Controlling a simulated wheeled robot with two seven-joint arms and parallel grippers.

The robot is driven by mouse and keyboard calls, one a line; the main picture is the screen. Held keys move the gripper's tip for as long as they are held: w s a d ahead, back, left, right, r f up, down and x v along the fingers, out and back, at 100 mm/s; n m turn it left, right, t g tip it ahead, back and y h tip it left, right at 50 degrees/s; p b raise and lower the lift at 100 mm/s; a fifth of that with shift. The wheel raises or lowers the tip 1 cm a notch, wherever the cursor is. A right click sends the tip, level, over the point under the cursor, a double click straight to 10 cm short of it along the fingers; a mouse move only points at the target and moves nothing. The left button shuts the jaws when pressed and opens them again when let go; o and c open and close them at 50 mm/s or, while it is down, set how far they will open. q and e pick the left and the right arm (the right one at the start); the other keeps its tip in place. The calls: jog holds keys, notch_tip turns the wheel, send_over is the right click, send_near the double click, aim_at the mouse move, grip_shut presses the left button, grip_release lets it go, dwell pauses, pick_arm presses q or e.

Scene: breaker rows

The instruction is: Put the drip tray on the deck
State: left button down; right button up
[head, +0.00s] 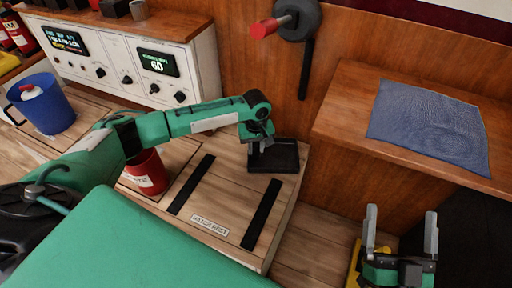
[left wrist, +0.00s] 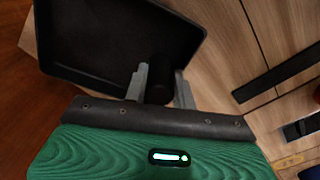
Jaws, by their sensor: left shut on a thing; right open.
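The drip tray (head: 273,186) is black, shallow and square-edged, at the far right corner of a wooden planked surface (head: 230,190) with two black strips. In the left wrist view the tray (left wrist: 115,35) fills the upper left. My left gripper (head: 262,146) is shut on the tray near its edge; its fingers (left wrist: 160,88) close around a dark rounded part there. I cannot tell whether the tray touches the planks. My right gripper (head: 402,228) is open and empty at the lower right. Planked floor (head: 310,250) shows between the wooden platform and my right gripper.
A white control panel (head: 125,65) stands behind. A blue cloth (head: 428,122) lies on the right wooden counter (head: 340,115). A red-handled lever (head: 275,24) is on the back wall.

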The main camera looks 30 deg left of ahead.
pick_arm(q)
jog(key=c, duration=1.1)
grip_release()
jog(key=shift+f, duration=0.1)
jog(key=shift+c, duration=0.2)
pick_arm(e)
jog(key=shift+a+f+g, duration=0.1)
jog(key=shift+f+g, duration=0.2)
jog(key=shift+f, duration=0.25)
pick_arm(q)
jog(key=shift+r, duration=0.45)
notch_tip(320, 180, up, 4)
jog(key=shift+r+p, duration=0.2)
jog(key=shift+p, duration=0.8)
notch_tip(320, 180, up, 5)
jog(key=shift+r+p, duration=0.2)
jog(key=shift+p, duration=0.65)
jog(key=shift+r, duration=0.8)
pick_arm(e)
jog(key=s+a+f+g, duration=0.1)
jog(key=s+f+g, duration=0.1)
jog(key=f+g, duration=0.2)
jog(key=s+a+f+g+h, duration=0.1)
jog(key=s+f+g, duration=0.1)
jog(key=f+g, duration=0.3)
jog(key=shift+s+a+f+n, duration=0.15)
jog(key=shift+s+f+n, duration=0.15)
jog(key=shift+f, duration=1.85)
